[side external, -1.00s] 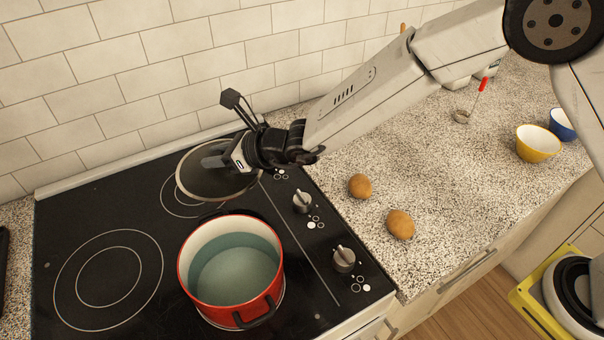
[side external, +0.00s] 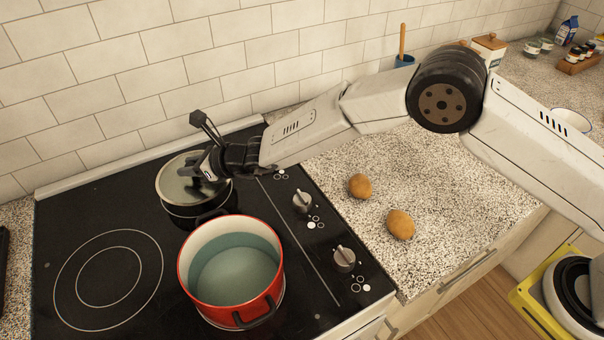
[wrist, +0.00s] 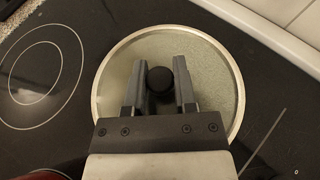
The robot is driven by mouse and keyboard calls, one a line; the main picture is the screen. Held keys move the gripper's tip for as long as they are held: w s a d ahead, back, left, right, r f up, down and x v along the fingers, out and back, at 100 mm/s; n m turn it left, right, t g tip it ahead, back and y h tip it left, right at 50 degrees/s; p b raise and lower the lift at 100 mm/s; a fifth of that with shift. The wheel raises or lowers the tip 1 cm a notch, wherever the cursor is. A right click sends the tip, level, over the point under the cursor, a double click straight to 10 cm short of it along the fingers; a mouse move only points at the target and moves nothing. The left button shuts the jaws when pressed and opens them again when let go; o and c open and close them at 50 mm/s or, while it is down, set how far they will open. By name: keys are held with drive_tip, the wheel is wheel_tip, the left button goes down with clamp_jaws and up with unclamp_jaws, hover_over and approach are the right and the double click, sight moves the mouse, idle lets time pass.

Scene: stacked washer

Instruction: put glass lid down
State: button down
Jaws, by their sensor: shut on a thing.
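The glass lid (side external: 179,190) is round and see-through with a pale metal rim. It is at the back of the stove, behind the red pot (side external: 193,292). In the wrist view the lid (wrist: 215,105) fills the middle, with its round black knob (wrist: 159,79) between my fingers. My gripper (side external: 205,168) is shut on this knob from the right; it also shows in the wrist view (wrist: 160,85). A dark shape shows under the lid in the side view; I cannot tell what it is, or whether the lid touches anything.
The red pot holds bluish liquid and stands close in front of the lid. An empty ring-marked burner (side external: 108,277) lies at the left of the black stove (side external: 70,215). Two brown potatoes (side external: 360,187) (side external: 401,225) lie on the speckled counter. The tiled wall (side external: 130,85) is close behind.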

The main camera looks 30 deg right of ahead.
sight(193, 178)
drive_tip(key=shift+w+a+f, duration=0.15)
drive_tip(key=shift+w+f, duration=0.05)
drive_tip(key=shift+f, duration=0.05)
drive_tip(key=shift+f, duration=0.1)
drive_tip(key=shift+w+f, duration=0.15)
drive_tip(key=shift+f, duration=0.05)
drive_tip(key=shift+a+f, duration=0.1)
drive_tip(key=shift+f, duration=1.35)
drive_tip(key=shift+f, duration=0.15)
drive_tip(key=shift+c, duration=2.1)
unclamp_jaws()
